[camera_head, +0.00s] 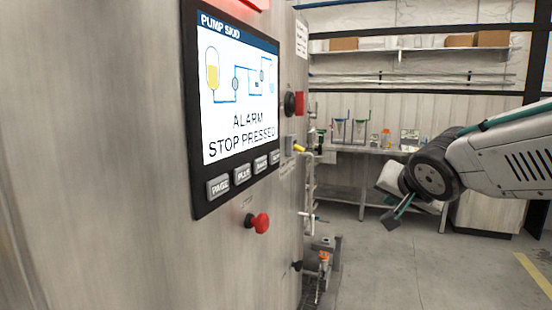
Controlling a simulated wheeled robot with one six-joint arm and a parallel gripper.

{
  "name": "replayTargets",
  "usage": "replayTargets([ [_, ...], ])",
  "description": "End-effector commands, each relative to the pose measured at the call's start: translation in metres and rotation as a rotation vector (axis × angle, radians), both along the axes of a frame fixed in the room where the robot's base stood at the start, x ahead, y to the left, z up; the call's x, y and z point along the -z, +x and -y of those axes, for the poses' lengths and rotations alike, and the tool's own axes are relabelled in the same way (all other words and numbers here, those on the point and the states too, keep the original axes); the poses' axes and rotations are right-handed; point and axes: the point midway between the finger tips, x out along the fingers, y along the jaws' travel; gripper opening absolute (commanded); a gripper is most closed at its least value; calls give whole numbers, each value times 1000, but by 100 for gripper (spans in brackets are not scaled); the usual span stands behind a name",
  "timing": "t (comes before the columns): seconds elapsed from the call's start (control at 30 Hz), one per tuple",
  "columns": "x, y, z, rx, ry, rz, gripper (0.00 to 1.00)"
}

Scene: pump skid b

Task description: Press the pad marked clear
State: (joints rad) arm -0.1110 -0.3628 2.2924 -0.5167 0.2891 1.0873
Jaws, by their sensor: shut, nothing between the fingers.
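The pump skid panel (193,100) fills the left and is seen at a steep angle. Its screen (238,90) reads "ALARM STOP PRESSED". A row of grey pads sits under the screen: the leftmost pad (217,187) seems to read PAGE, then a second pad (243,173), a third pad (261,164) and a partly cut-off fourth pad (275,157). Their small labels are too slanted to read surely, and I cannot tell which is marked clear. My gripper (391,220) is shut and empty, to the right of the panel and well apart from it.
A red mushroom button (258,222) sticks out below the pads. A black-and-red knob (294,103) and a yellow-tipped lever (298,149) stand out on the cabinet's right side. A pump (320,262) stands low behind. Open grey floor (400,275) lies at right.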

Motion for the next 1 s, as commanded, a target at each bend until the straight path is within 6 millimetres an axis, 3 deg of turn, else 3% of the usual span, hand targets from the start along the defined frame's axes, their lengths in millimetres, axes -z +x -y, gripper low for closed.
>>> replayTargets([
  [0.03, -9, 27, -18, -21, 69, 70, 0],
  [0.1, -23, 55, -44, -62, 180, 160, 0],
  [0.2, -37, 83, -79, -131, 329, 235, 0],
  [0.3, -45, 97, -107, -194, 443, 266, 0],
  [0.4, -50, 104, -122, -230, 512, 277, 0],
  [0.83, -52, 105, -129, -242, 539, 279, 0],
  [1.0, -52, 110, -141, -245, 540, 279, 0],
])
